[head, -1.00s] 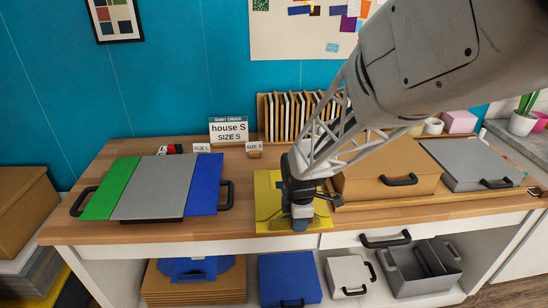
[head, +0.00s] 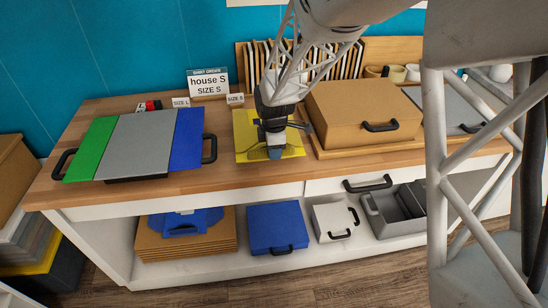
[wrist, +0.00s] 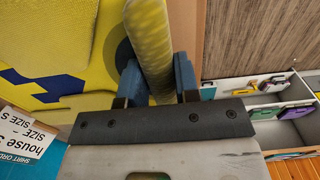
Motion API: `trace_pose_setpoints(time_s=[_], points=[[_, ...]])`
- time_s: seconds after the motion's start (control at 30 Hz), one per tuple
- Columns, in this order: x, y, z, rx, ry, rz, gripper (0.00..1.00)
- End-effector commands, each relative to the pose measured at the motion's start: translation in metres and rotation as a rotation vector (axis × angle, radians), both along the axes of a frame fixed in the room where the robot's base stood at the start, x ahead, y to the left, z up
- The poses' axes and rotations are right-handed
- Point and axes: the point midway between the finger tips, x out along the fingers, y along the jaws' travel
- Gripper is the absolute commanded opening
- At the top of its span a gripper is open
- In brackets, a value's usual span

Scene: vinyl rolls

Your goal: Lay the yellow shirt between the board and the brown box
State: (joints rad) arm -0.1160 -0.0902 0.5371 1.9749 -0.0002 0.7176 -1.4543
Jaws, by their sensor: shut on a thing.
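The yellow shirt (head: 243,148) with blue print lies on the wooden table between the folding board (head: 142,142) with green, grey and blue panels on the left and the brown box (head: 358,112) on the right. It also shows in the wrist view (wrist: 75,20). My gripper (head: 276,150) is over the shirt's front part. In the wrist view, my gripper (wrist: 158,75) is shut on a raised yellow fold of the shirt between blue finger pads. My gripper hides part of the shirt in the head view.
An order sign (head: 208,84) and small size tags stand behind the shirt. A rack of upright boards (head: 290,62) is at the back. A grey box (head: 430,100) is beyond the brown box. Several boxes fill the shelf below. A strip of bare tabletop (head: 220,175) runs in front.

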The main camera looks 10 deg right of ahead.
Motion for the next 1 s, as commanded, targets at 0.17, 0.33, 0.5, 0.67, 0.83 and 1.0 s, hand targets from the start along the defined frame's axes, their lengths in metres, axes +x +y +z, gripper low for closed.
trace_pose_setpoints(time_s=[0.17,0.33,0.5,0.67,0.83,1.0], points=[[0.000,0.000,-0.001,0.000,0.000,0.000,0.00],[0.000,0.000,-0.013,0.000,0.002,0.000,0.00],[0.000,0.000,-0.031,0.000,0.002,0.000,0.00],[0.000,0.000,-0.035,0.000,-0.001,0.000,0.00],[0.000,0.000,-0.035,0.000,-0.001,0.000,0.00],[0.000,0.000,-0.037,0.000,0.000,0.000,0.00]])
